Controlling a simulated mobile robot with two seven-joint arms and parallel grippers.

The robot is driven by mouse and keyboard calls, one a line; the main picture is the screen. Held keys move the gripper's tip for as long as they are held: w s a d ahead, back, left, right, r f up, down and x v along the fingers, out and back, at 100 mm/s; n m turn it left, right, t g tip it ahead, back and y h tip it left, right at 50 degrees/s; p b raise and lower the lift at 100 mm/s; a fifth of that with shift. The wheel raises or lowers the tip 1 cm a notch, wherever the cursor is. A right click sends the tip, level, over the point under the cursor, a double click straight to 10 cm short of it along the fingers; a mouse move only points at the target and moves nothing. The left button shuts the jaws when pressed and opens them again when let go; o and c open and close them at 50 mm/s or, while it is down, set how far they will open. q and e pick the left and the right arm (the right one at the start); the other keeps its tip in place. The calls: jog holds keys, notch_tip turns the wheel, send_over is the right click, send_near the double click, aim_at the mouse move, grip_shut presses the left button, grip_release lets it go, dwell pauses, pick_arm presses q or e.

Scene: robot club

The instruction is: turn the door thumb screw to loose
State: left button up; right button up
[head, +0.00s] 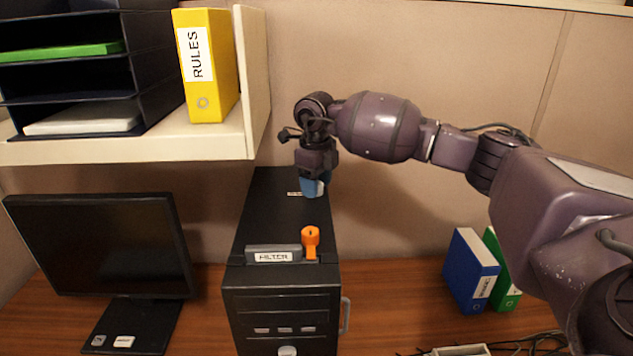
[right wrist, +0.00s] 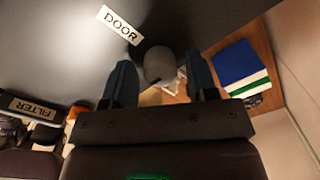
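The door thumb screw (right wrist: 160,65) is a rounded grey knob in the right wrist view, beside the white DOOR label (right wrist: 121,24) at the edge of the black computer tower (head: 270,215). My right gripper (head: 314,188), with blue fingers, points down over the far right part of the tower top. In the right wrist view, its two fingers (right wrist: 160,82) stand apart on either side of the knob, with small gaps showing. I cannot tell how deep the knob sits between them. The gripper hides the screw in the head view. My left gripper is not in view.
A FILTER piece (head: 273,254) and an orange latch (head: 311,243) sit at the tower's front top. A shelf (head: 200,145) with a yellow RULES binder (head: 208,65) overhangs at left. A monitor (head: 100,245) stands left; blue (head: 470,270) and green binders stand right.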

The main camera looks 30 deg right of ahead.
jog(key=c, duration=0.8)
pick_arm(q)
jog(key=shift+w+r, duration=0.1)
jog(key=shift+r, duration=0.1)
pick_arm(e)
jog(key=shift+o, duration=0.2)
